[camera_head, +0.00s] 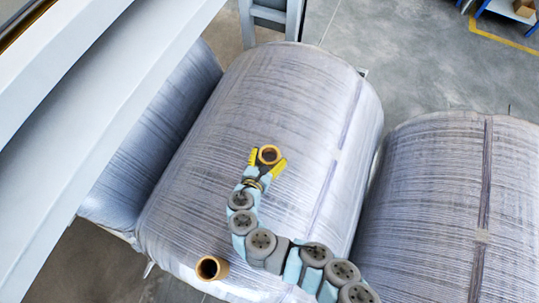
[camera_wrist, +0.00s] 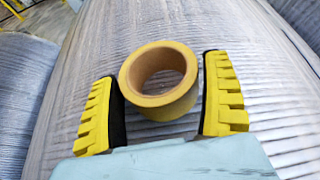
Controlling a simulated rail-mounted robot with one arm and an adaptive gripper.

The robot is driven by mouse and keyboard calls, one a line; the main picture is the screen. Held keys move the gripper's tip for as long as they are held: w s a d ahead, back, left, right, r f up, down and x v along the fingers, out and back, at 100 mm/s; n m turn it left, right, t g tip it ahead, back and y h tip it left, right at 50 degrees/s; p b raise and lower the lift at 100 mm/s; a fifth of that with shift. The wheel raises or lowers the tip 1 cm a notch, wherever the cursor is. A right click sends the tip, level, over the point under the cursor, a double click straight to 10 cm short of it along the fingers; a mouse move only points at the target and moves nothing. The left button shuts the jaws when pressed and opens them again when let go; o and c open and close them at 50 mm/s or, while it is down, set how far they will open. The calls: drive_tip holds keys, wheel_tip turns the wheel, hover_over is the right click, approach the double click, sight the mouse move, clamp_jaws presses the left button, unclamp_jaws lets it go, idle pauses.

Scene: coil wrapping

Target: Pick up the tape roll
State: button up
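A yellow-brown tape roll (camera_head: 259,156) is on top of the middle wrapped coil (camera_head: 300,95) in the head view. In the wrist view the tape roll (camera_wrist: 177,108) lies between the yellow and black fingers of my gripper (camera_wrist: 163,95), its round opening facing the camera. The fingers are spread, with narrow gaps visible beside the roll. In the head view my gripper (camera_head: 268,161) has one finger on each side of the roll.
Another wrapped coil (camera_head: 455,200) stands to the right and one (camera_head: 165,150) to the left. A pale beam (camera_head: 90,110) crosses the upper left. A grey frame (camera_head: 270,14) stands behind the middle coil. Grey floor (camera_head: 410,60) is open at the back right.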

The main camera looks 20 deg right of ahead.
drive_tip(key=c, duration=0.8)
drive_tip(key=shift+r, duration=0.1)
drive_tip(key=shift+r+p, duration=0.6)
drive_tip(key=r+p, duration=0.2)
drive_tip(key=r, duration=0.1)
drive_tip(key=shift+s+a+r+p, duration=0.1)
drive_tip(key=shift+s+a+p, duration=0.15)
drive_tip(key=shift+p, duration=0.15)
drive_tip(key=s+a+r+p, duration=0.7)
drive_tip(key=s+r+p, duration=0.1)
drive_tip(key=s+p, duration=0.1)
drive_tip(key=shift+s+a+r, duration=0.25)
drive_tip(key=shift+s+a, duration=0.05)
drive_tip(key=shift+s, duration=0.5)
drive_tip(key=shift+s, duration=0.1)
